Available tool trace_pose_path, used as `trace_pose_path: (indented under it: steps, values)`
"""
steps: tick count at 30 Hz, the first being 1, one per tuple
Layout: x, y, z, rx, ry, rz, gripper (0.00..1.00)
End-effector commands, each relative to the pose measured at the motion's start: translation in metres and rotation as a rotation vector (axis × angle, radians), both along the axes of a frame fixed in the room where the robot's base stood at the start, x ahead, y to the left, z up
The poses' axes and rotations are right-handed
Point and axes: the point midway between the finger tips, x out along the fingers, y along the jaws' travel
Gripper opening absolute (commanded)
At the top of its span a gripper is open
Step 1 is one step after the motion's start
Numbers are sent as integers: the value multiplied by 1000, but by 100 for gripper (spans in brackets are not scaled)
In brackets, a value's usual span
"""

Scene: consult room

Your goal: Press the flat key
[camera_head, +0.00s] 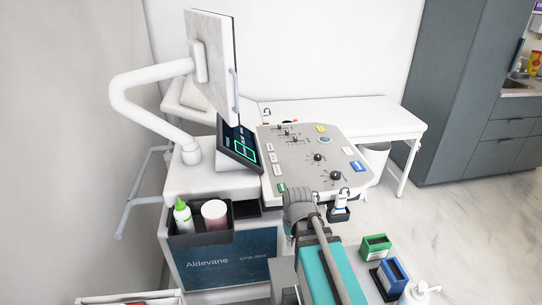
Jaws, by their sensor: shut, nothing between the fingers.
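The control panel (300,160) of the white ultrasound-type machine is a grey slanted plate with knobs, sliders and several flat coloured keys. A yellow key (320,128) is near its top edge, a blue key (358,166) at its right side, and a green key (281,188) at its lower left. Small pale keys run down its left side. Labels are too small to read, so I cannot tell which one is the flat key. My arm reaches up from the bottom, its grey wrist at the panel's lower edge. My gripper's fingers cannot be made out.
A tilted touch screen (238,145) stands left of the panel, under a large monitor (212,65) on a curved white arm. Green (375,247) and blue (392,276) boxes sit lower right.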

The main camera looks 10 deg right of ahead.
Motion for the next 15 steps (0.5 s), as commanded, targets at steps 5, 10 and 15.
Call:
trace_pose_path:
  steps: [5, 10, 15]
  values:
    - [70, -7, 38, 73, -81, -2, 0]
    - [142, -1, 58, 162, -173, -15, 0]
    - [212, 0, 80, 247, -266, -35, 0]
